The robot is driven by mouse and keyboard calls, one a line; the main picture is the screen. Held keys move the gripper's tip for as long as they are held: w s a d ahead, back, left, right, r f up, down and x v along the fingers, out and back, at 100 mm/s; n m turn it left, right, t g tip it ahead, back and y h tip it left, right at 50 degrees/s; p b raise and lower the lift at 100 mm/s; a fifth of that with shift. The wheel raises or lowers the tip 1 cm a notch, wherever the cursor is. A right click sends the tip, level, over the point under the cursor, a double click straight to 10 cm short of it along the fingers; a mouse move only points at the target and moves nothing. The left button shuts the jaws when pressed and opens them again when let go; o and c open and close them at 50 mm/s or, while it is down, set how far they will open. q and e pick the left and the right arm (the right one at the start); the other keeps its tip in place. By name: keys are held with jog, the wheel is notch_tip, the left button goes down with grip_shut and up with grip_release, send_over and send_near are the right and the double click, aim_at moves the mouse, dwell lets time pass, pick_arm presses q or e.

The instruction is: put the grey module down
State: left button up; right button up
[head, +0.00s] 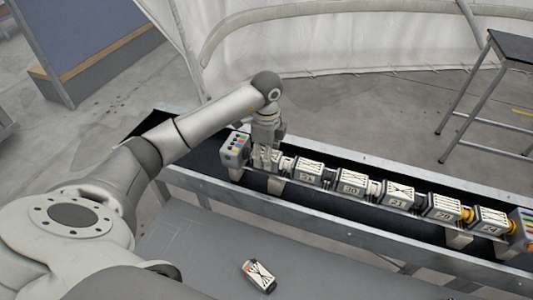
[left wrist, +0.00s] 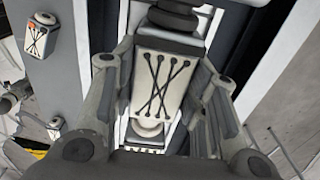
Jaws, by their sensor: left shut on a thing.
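My left gripper (head: 267,160) points down at the left end of the row of modules and is shut on a module. In the left wrist view the fingers (left wrist: 160,90) lie along both sides of this grey module (left wrist: 160,72), which has a cream panel with crossed dark laces. It sits in line with the row, beside its neighbour; whether it touches the supports below is hidden by the gripper. Another module with a crossed panel (head: 260,276) lies alone on the grey bench (head: 190,250); it also shows in the left wrist view (left wrist: 40,38). My right gripper is not in view.
Several numbered modules (head: 352,184) stand in a row in a dark metal-edged trough. A box with coloured buttons (head: 235,149) stands at the left end, another (head: 524,226) at the right end. A small table (head: 511,46) stands at back right. The bench is mostly clear.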

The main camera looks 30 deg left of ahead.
pick_arm(q)
jog(key=o, duration=0.9)
jog(key=shift+f, duration=0.15)
jog(key=o, duration=0.4)
jog(key=shift+r, duration=0.2)
jog(key=shift+r+b, duration=0.8)
jog(key=shift+r, duration=5.25)
